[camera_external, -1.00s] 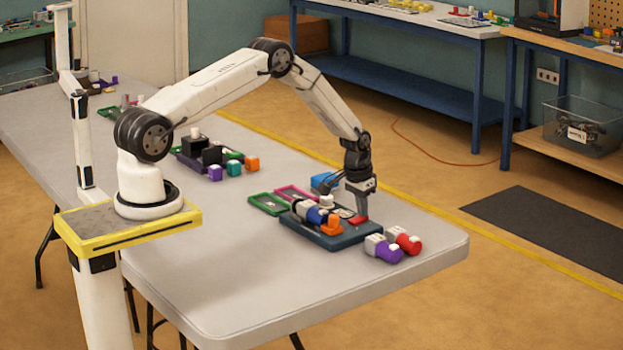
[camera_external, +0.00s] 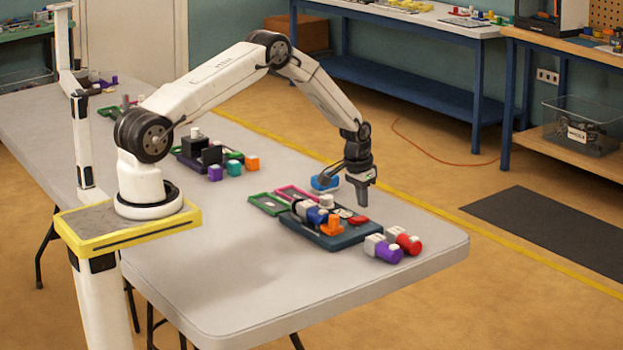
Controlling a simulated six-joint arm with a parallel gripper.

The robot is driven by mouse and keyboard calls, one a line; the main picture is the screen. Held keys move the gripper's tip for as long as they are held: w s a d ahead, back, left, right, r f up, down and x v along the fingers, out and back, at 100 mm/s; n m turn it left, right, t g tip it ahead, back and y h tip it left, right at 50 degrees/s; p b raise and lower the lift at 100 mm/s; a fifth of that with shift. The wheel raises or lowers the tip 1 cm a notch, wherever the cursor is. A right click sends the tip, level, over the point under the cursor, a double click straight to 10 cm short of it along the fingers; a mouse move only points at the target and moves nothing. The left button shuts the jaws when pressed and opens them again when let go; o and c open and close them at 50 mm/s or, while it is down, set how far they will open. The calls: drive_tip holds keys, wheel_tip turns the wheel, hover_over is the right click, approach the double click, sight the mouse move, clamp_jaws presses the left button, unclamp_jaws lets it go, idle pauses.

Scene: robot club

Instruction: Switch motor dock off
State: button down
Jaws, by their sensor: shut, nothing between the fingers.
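The motor dock (camera_external: 340,238) is a dark blue-grey tray near the right end of the grey table. It bears a blue and white motor (camera_external: 316,214), an orange piece (camera_external: 331,226) and a red button or switch (camera_external: 358,219) at its far right side. My gripper (camera_external: 363,204) is shut and empty, pointing down just above the red part, with a small gap visible. Whether the dock is on or off cannot be told at this size.
Purple and red motors (camera_external: 384,248) lie just right of the dock. Green (camera_external: 269,204) and pink (camera_external: 297,193) trays and a blue object (camera_external: 325,183) lie behind it. Dark and coloured blocks (camera_external: 212,155) stand farther left. The table's near part (camera_external: 230,270) is clear.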

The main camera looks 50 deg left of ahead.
sight(360, 218)
drive_tip(key=shift+r, duration=2.25)
drive_tip(key=shift+r, duration=0.1)
drive_tip(key=s+d+r, duration=0.4)
drive_tip(key=s+r, duration=0.6)
drive_tip(key=s, duration=0.3)
drive_tip(key=s+d+r, duration=0.2)
drive_tip(key=s, duration=1.5)
drive_tip(key=shift+r+t, duration=0.15)
drive_tip(key=shift+t, duration=0.25)
